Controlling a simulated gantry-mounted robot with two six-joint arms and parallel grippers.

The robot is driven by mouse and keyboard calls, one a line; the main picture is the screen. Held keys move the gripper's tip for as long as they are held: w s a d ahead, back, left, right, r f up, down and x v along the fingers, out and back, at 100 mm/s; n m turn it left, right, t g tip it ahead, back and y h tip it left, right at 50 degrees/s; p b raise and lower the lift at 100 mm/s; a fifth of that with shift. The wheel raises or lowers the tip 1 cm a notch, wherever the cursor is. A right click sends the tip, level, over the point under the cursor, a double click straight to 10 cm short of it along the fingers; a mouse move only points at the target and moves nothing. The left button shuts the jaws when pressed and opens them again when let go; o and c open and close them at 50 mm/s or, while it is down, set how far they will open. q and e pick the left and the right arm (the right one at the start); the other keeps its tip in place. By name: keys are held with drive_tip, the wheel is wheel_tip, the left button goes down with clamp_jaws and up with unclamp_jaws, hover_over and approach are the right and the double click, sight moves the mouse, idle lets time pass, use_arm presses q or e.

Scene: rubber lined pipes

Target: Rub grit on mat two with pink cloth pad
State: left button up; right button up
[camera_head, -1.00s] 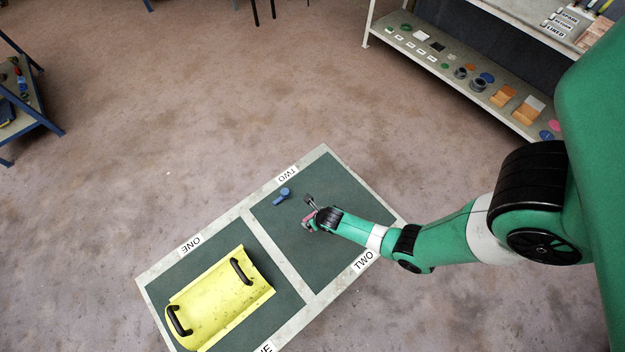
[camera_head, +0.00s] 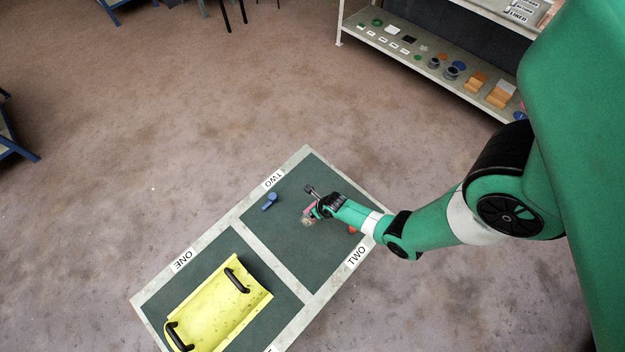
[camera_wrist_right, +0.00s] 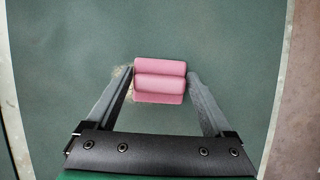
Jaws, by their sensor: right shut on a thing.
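The pink cloth pad (camera_wrist_right: 160,82) is between the fingers of my right gripper (camera_wrist_right: 160,80), which is shut on it. In the head view the pad (camera_head: 309,210) shows at the tip of my right gripper (camera_head: 313,205), over mat two (camera_head: 300,250). A pale, grainy patch of grit (camera_wrist_right: 122,84) shows on the green mat beside the pad and left finger in the wrist view; it also shows just below the pad in the head view (camera_head: 307,222). I cannot tell whether the pad touches the mat. My left gripper is not in view.
A blue object (camera_head: 269,201) lies on mat two near its upper left edge. A red object (camera_head: 352,229) shows partly behind my right arm. A yellow tray with black handles (camera_head: 222,305) covers much of mat one. A shelf (camera_head: 440,60) stands at upper right.

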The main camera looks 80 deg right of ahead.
drive_tip(key=shift+w+a+f, duration=0.1)
drive_tip(key=shift+w+a, duration=0.35)
drive_tip(key=shift+a, duration=0.2)
drive_tip(key=shift+w+a+f, duration=0.1)
drive_tip(key=shift+w+a, duration=0.3)
drive_tip(key=shift+a, duration=0.2)
drive_tip(key=shift+w+a+r+b, duration=0.1)
drive_tip(key=shift+w+a, duration=0.6)
drive_tip(key=shift+a, duration=0.25)
drive_tip(key=shift+w+a+r+b, duration=0.1)
drive_tip(key=shift+w+a+b, duration=0.05)
drive_tip(key=shift+w+a, duration=0.65)
drive_tip(key=shift+w+a+r+b, duration=0.1)
drive_tip(key=shift+w+a, duration=0.45)
drive_tip(key=shift+a, duration=0.55)
wheel_tip(320, 180, up, 6)
drive_tip(key=p, duration=0.6)
